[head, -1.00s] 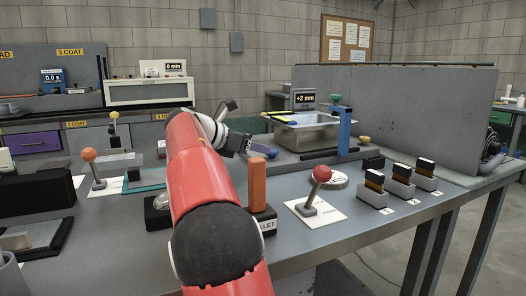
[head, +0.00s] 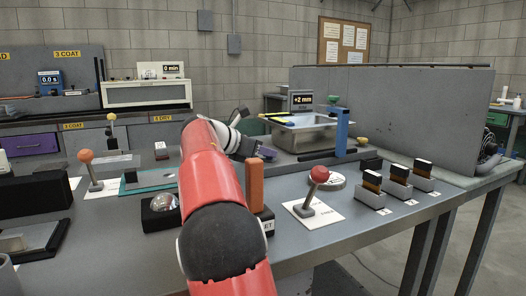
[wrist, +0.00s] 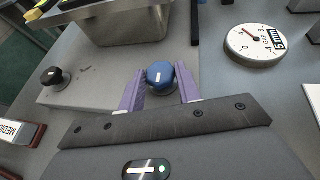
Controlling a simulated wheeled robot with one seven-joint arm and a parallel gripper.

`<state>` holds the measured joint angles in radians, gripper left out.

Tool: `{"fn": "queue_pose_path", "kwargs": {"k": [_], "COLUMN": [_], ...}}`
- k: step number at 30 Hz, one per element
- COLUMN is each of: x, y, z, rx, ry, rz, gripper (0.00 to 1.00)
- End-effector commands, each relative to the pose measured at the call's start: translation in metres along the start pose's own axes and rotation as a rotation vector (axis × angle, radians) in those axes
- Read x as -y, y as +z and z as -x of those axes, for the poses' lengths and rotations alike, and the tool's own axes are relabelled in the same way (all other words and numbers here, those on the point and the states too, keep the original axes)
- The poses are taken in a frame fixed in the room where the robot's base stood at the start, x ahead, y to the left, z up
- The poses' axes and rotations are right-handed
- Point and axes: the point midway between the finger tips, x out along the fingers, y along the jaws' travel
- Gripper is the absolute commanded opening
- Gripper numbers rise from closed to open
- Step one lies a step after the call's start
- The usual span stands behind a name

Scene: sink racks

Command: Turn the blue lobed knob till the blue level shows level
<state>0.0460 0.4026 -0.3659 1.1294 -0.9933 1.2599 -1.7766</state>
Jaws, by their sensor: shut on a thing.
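The blue lobed knob (wrist: 159,74) sits between the purple fingers of my gripper (wrist: 160,84) in the wrist view, with a white mark on its top. The fingers are shut on it, one on each side. In the head view my gripper (head: 266,153) is at the front left of the metal basin (head: 312,140), and the knob is hard to make out there. A display (head: 302,99) behind the basin reads +2 mm. I cannot clearly make out a blue level in either view.
A black knob (wrist: 55,76) is on the grey base left of my gripper, and a round dial (wrist: 256,43) lies to the right. In the head view a red-ball lever (head: 319,174) and an orange upright block (head: 255,184) stand in front. A blue post (head: 342,132) rises by the basin.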

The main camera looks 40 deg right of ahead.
Motion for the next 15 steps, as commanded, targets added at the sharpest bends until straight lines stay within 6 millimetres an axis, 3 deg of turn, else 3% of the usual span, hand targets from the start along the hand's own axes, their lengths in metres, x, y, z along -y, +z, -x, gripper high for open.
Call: {"fn": "queue_pose_path", "kwargs": {"k": [15], "x": [-0.0032], "y": [0.0007], "z": [0.0002], "rx": [0.001], "ry": [-0.121], "rz": [-0.051], "gripper": [0.11]}}
